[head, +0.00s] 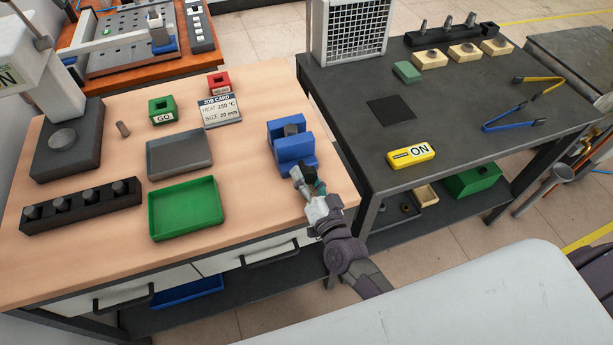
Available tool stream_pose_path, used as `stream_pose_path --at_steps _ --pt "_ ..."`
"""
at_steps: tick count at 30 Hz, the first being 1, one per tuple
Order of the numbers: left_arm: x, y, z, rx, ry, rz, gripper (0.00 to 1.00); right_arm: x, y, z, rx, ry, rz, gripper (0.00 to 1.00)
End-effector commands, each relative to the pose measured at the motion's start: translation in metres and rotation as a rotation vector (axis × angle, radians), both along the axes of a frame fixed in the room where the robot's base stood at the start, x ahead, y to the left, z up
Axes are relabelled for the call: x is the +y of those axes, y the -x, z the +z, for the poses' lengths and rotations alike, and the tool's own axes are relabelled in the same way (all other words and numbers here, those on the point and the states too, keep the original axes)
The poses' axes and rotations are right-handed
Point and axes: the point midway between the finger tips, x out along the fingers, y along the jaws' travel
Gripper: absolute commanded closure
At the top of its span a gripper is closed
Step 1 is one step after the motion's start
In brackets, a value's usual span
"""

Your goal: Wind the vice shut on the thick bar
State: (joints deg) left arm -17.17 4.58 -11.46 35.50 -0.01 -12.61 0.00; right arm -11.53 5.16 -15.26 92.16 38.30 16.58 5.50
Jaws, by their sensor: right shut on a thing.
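The blue vice (293,161) stands near the right edge of the wooden bench. A dark grey bar (291,130) shows its top between the vice's jaws; whether the jaws touch it I cannot tell. My right gripper (304,183) is at the near side of the vice, shut on what appears to be the vice's handle. The handle is mostly hidden by the fingers. My left gripper is not in view.
The dark table (455,125) stands to the right.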

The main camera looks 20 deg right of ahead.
Motion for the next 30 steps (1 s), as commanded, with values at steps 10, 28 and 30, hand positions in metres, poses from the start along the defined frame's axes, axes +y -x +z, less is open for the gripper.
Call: stream_pose_path --at_steps 10,28,30 --pt "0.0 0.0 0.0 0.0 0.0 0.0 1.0 0.0 0.0 0.0 0.0 0.001 0.0 0.23" --pt "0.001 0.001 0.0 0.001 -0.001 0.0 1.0 -0.004 0.039 -0.004 0.004 0.002 0.001 0.22" --pt "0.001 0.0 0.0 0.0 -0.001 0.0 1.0 -0.006 0.054 -0.005 0.005 0.004 0.001 0.22"
